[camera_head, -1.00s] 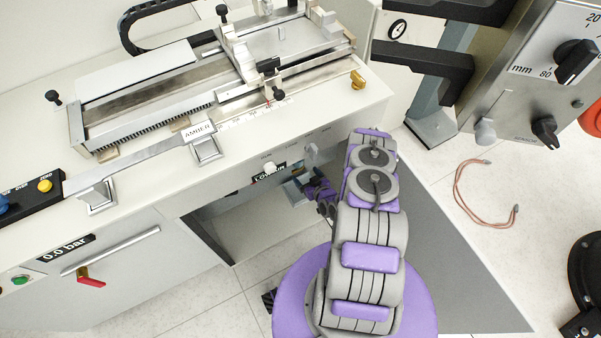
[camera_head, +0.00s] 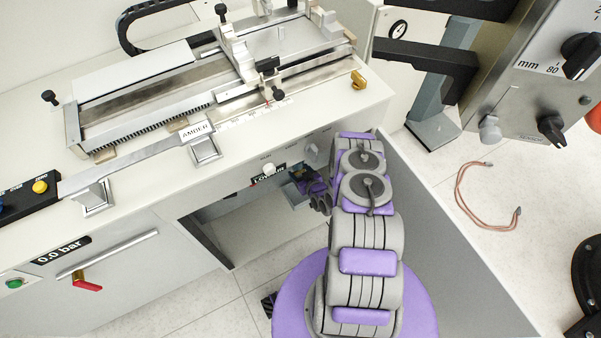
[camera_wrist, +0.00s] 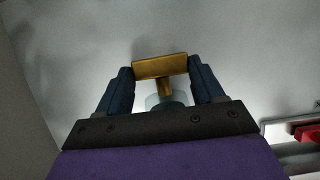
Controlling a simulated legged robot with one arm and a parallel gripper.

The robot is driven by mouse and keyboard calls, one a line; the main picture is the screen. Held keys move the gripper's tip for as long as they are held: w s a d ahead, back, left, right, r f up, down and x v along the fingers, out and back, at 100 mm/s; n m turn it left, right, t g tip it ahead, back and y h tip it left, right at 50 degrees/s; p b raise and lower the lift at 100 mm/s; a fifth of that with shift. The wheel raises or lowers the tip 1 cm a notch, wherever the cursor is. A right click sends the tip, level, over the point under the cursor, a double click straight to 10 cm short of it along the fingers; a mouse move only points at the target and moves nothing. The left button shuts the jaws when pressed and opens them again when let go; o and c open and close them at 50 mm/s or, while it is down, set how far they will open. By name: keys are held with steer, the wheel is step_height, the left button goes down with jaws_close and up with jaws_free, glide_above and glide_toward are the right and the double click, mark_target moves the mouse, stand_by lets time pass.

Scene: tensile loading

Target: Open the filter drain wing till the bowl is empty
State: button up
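The brass drain wing (camera_wrist: 160,67) is a flat bar on a short stem in the wrist view. The pale translucent filter bowl (camera_wrist: 152,101) shows partly behind the stem; I cannot tell its fill level. My gripper (camera_wrist: 160,70) has one dark blue finger at each end of the wing. The fingers are spread about as wide as the bar and seem to meet its ends; whether they press on it is unclear. In the head view my gripper (camera_head: 300,176) is under the bench front's edge, too small to read, and the wing is not clearly visible.
The white bench (camera_head: 330,110) carries a clamp rig and overhangs an open bay (camera_head: 255,225). A panel with a red-handled valve (camera_head: 88,284) and "0.0 bar" label is at left. An orange hose (camera_head: 460,195) lies on the floor at right. A red part (camera_wrist: 307,133) shows in the wrist view.

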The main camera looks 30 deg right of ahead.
steer(key=shift+a, duration=0.2)
steer(key=shift+c, duration=1.4)
steer(key=c, duration=0.3)
steer(key=shift+w+d+n+g+y, duration=0.1)
steer(key=shift+d+n+g+y, duration=0.15)
steer(key=shift+n+y, duration=0.9)
steer(key=shift+w+d+n+g+y, duration=0.1)
steer(key=shift+d+n+g+y, duration=0.1)
steer(key=shift+n+y, duration=0.95)
steer(key=o, duration=1.1)
steer(key=shift+s, duration=0.1)
steer(key=shift+c, duration=0.2)
steer(key=shift+s+r, duration=0.1)
